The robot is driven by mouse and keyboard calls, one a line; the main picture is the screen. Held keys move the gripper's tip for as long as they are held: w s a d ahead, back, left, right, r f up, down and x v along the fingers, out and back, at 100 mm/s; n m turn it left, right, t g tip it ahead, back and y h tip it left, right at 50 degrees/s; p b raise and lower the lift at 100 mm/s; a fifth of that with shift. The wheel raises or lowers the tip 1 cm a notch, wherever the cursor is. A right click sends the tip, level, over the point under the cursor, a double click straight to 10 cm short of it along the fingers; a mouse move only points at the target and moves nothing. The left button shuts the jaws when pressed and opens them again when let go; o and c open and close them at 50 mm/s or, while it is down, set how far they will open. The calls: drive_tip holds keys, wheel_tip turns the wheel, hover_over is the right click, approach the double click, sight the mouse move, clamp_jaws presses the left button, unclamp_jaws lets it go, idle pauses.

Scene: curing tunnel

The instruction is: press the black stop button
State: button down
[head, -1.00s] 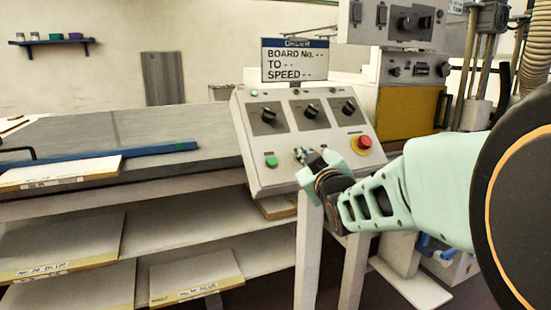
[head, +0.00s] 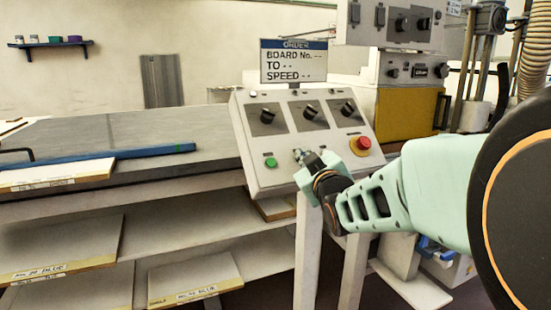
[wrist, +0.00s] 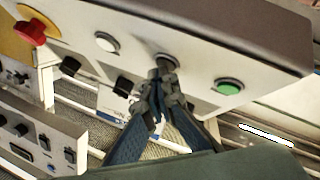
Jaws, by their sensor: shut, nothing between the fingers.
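The sloped grey control panel (head: 285,178) stands in the middle of the head view. My gripper (head: 300,155) is at its lower face, right of the green button (head: 270,162). In the wrist view my gripper (wrist: 165,76) is shut and empty. Its fingertips are right at a dark round button with a pale ring (wrist: 164,59), which looks like the black stop button and is partly hidden by them. I cannot tell whether they touch it or whether it is pressed in. In the head view, my gripper hides this button.
A red mushroom button (head: 363,143) on a yellow base is to the right. A white button (wrist: 107,42) lies between it and my fingertips in the wrist view. Several black knobs (head: 310,111) sit higher on the panel. A sign (head: 293,62) stands above.

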drive_tip(key=shift+s+d+r, duration=0.15)
drive_tip(key=shift+s+r, duration=0.3)
drive_tip(key=shift+s, duration=0.05)
